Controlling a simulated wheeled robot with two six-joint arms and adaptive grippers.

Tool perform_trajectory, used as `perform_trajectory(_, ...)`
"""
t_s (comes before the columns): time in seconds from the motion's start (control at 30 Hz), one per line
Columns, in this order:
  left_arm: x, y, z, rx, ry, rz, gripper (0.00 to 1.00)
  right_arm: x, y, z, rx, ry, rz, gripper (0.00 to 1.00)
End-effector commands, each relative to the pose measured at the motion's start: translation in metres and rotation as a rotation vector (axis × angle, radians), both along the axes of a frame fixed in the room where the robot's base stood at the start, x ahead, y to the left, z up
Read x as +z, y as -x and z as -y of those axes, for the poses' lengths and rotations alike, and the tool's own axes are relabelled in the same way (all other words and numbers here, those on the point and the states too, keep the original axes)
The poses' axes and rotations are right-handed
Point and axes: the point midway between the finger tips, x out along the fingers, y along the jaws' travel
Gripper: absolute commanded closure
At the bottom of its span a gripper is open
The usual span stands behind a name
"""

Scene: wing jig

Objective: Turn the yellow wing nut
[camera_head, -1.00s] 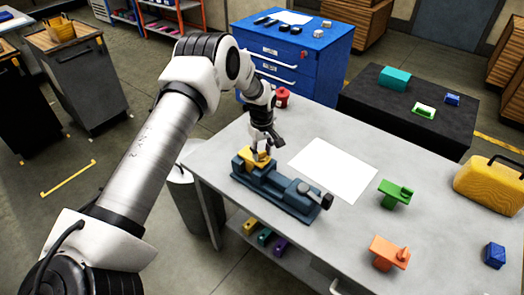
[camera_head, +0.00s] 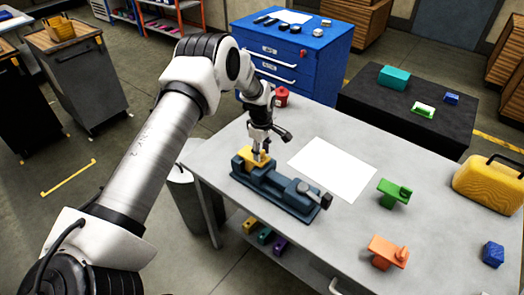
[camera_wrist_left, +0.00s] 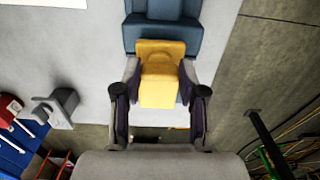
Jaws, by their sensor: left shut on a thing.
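A yellow block (camera_head: 247,155) sits in the jaws of the blue-grey vise (camera_head: 285,192) near the left end of the workbench. My left gripper (camera_head: 261,157) points down over this block. In the left wrist view, the near yellow part (camera_wrist_left: 159,92), which looks like the wing nut, lies between my two left fingers (camera_wrist_left: 160,72), one on each side. The gripper is shut on it. The wider yellow block part (camera_wrist_left: 160,47) shows just beyond. The fingers partly hide the wing nut in the head view, so its exact angle is unclear. My right gripper is not in view.
A white sheet (camera_head: 332,168) lies behind the vise. Green (camera_head: 394,193) and orange (camera_head: 388,251) wing parts, a blue block (camera_head: 493,254) and a yellow case (camera_head: 489,186) are on the right. A red part (camera_head: 282,95) stands behind the gripper.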

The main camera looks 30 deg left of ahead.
Motion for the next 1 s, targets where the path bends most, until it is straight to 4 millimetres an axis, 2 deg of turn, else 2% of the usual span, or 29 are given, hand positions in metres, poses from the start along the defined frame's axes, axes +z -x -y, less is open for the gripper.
perform_trajectory(0.1,-0.004,0.003,-0.001,0.000,0.001,-0.008,0.94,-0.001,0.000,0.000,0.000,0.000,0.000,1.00)
perform_trajectory(0.13,-0.004,0.003,-0.001,0.000,0.000,-0.009,0.52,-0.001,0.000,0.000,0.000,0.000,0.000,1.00)
perform_trajectory(0.2,-0.004,0.003,-0.001,0.000,0.001,-0.008,0.33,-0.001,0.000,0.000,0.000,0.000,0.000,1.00)
perform_trajectory(0.57,0.004,0.001,0.000,-0.001,0.001,-0.002,0.33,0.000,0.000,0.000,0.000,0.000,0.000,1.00)
perform_trajectory(0.67,0.019,0.000,-0.001,0.000,0.001,-0.001,0.33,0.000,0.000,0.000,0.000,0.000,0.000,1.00)
perform_trajectory(1.0,0.100,0.000,-0.003,0.001,0.003,-0.002,0.33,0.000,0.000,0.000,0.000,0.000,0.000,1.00)
